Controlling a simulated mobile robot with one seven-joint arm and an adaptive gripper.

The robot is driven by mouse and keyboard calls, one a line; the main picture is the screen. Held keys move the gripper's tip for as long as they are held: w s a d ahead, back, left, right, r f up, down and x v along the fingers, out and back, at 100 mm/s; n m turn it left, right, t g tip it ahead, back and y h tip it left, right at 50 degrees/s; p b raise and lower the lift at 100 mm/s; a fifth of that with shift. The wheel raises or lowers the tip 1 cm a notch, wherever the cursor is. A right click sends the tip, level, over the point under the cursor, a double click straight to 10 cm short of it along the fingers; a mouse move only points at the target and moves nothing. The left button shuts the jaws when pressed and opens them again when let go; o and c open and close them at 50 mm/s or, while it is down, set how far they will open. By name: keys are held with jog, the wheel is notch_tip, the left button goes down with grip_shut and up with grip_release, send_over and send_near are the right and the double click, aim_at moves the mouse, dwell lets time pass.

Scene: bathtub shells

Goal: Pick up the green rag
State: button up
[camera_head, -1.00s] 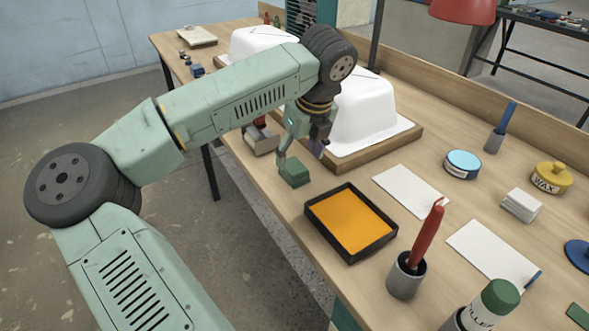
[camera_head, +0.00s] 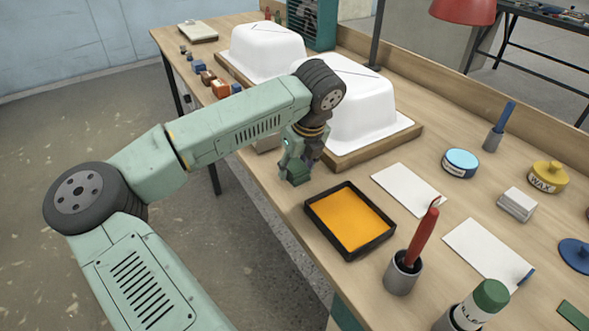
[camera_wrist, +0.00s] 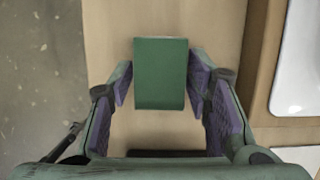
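The green rag (camera_wrist: 160,78) is a small folded green block. In the wrist view it lies between the two fingers, its long sides facing the purple pads. In the head view the rag (camera_head: 297,174) shows under my gripper, near the table's front edge and partly covered by the fingers. My gripper (camera_wrist: 161,80) is open around the rag, with a finger on each side. The fingertips are very close to the rag's edges; whether they touch it is hard to tell. In the head view my gripper (camera_head: 297,170) points down at the table.
A black tray of orange material (camera_head: 350,222) sits just right of the rag. White tub shells (camera_head: 350,105) on wooden bases stand behind. A grey cup with a red-handled tool (camera_head: 404,270), white cards (camera_head: 409,190) and tins (camera_head: 461,163) are farther right.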

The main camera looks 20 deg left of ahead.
aim_at(293, 162)
jog(key=c, duration=0.7)
jog(key=shift+r, duration=0.1)
jog(key=shift+r+b, duration=0.4)
jog(key=shift+r, duration=0.1)
notch_tip(293, 162, up, 2)
jog(key=shift+r+b, duration=0.1)
jog(key=shift+b, duration=0.4)
jog(key=s+r+b, duration=0.1)
jog(key=s+b, duration=0.3)
jog(key=s, duration=1.2)
jog(key=shift+a+r, duration=0.3)
jog(key=shift+a, duration=0.1)
jog(key=o, duration=0.6)
jog(key=c, duration=0.5)
